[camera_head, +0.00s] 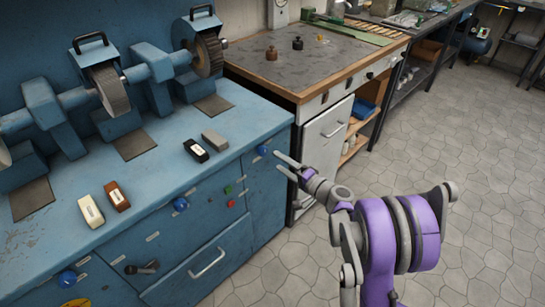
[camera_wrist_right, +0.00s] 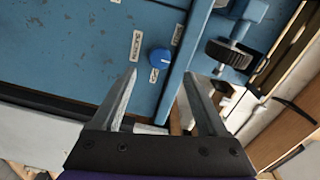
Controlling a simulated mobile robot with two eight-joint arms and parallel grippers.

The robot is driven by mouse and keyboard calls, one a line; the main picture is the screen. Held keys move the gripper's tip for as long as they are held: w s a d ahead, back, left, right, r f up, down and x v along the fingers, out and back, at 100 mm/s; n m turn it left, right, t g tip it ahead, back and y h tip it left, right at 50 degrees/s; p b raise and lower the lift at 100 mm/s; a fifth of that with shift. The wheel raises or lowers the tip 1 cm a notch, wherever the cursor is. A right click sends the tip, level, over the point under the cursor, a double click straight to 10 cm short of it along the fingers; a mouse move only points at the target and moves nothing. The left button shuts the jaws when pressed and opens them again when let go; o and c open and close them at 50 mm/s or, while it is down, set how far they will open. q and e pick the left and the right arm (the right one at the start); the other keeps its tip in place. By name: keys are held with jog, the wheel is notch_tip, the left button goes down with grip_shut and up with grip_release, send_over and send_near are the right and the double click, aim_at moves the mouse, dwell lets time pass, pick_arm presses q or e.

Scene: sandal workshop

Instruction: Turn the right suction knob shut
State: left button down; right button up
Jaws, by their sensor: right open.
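The right suction knob (camera_head: 262,150) is a round blue knob on the front of the blue grinding machine, near its right-hand corner. It also shows in the right wrist view (camera_wrist_right: 160,58), with small white labels (camera_wrist_right: 136,44) beside it. My right gripper (camera_head: 277,162) is open and empty, with its fingertips pointing at the machine front close to this knob. In the right wrist view, the knob appears just beyond the gap between the two fingertips (camera_wrist_right: 160,74); I see no contact. My left gripper is not in view.
Other blue knobs sit at the middle (camera_head: 181,204) and left (camera_head: 67,278) of the machine front. Green (camera_head: 228,189) and red (camera_head: 230,203) buttons lie between. Several blocks lie on the machine top (camera_head: 235,115). A wooden-edged workbench (camera_head: 340,62) stands behind; floor (camera_head: 450,150) is clear at right.

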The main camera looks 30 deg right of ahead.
jog(key=v, duration=0.4)
jog(key=shift+s, duration=0.25)
